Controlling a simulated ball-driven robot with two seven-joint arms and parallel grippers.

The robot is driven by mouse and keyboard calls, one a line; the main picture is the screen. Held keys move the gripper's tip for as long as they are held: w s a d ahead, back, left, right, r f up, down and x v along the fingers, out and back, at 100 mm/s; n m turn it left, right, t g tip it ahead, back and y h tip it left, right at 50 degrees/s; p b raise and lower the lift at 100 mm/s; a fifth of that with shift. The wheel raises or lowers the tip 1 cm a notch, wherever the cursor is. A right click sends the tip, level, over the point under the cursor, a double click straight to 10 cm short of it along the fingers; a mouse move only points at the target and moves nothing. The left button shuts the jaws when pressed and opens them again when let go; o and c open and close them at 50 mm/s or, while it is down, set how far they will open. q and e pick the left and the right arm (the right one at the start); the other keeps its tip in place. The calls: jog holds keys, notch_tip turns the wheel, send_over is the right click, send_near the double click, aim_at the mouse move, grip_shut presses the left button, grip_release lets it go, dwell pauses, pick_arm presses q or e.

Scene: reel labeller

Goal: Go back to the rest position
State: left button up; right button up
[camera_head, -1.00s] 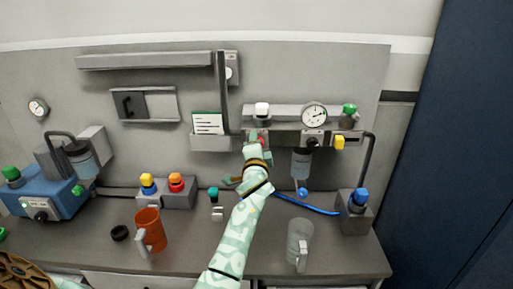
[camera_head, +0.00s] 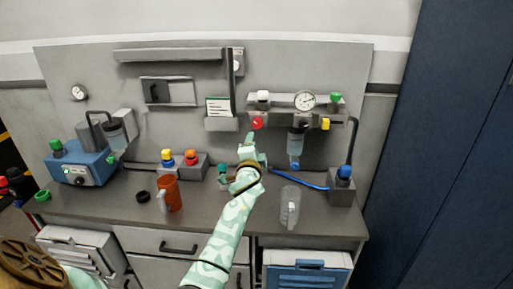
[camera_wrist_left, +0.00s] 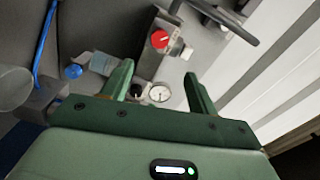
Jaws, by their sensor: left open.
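My left gripper (camera_head: 247,147) reaches up over the bench in the head view, in front of the back panel. It is open and empty. A red knob (camera_head: 257,122) on the panel's valve bar is in full view just above and right of the fingertips, apart from them. In the left wrist view the gripper (camera_wrist_left: 158,72) has its two green fingers spread with nothing between them touching. The red knob (camera_wrist_left: 159,40) and a dial gauge (camera_wrist_left: 159,93) appear beyond the fingers. My right gripper is not in view.
On the bench (camera_head: 110,205) stand an orange mug (camera_head: 172,195), a clear jug (camera_head: 289,207), a blue machine (camera_head: 82,167) and a grey block with a blue knob (camera_head: 343,172). A blue hose (camera_head: 312,186) runs along the back. A dark blue cabinet (camera_head: 450,150) stands at right.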

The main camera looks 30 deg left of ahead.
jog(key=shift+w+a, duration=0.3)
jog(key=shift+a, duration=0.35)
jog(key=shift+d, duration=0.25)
